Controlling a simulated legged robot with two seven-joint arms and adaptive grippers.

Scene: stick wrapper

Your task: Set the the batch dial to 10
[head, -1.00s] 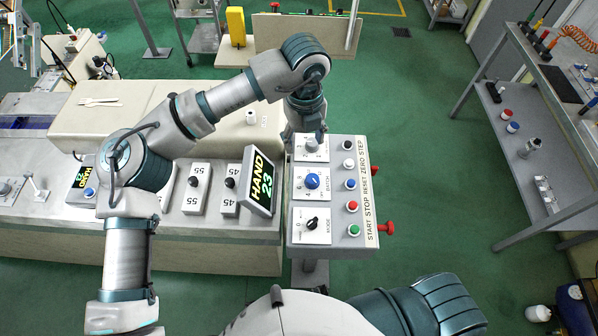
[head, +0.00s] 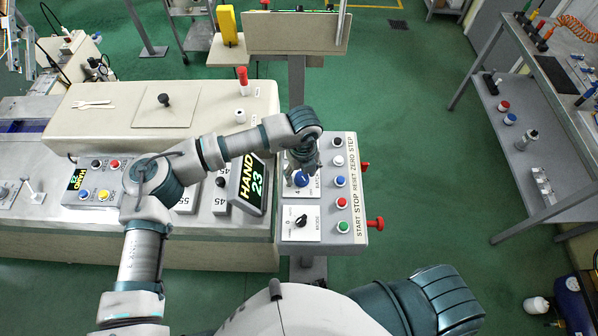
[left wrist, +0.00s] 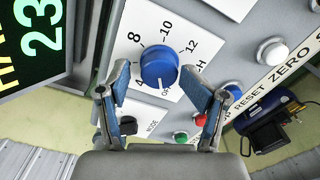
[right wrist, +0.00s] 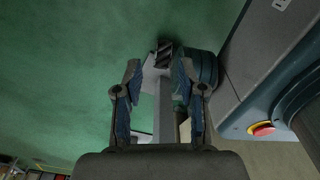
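The batch dial is a blue round knob (left wrist: 158,68) on a white plate marked 4, 8, 10, 12 and OFF in the left wrist view. A pale mark shows on its lower side, near OFF; the exact setting is hard to read. In the head view the dial (head: 301,179) is partly covered by my left gripper (head: 303,160), which points down over it. In the left wrist view my left gripper (left wrist: 155,82) is open, its fingers at either side of the dial, with no clear contact. My right gripper (right wrist: 159,75) is open and empty above the green floor.
The mode dial (head: 301,221) sits nearer than the batch dial. A column of buttons, including a red one (head: 342,202), runs along the right. A tilted display (head: 248,186) reading HAND 23 stands close at left. A red mushroom button (head: 376,223) sticks out at right.

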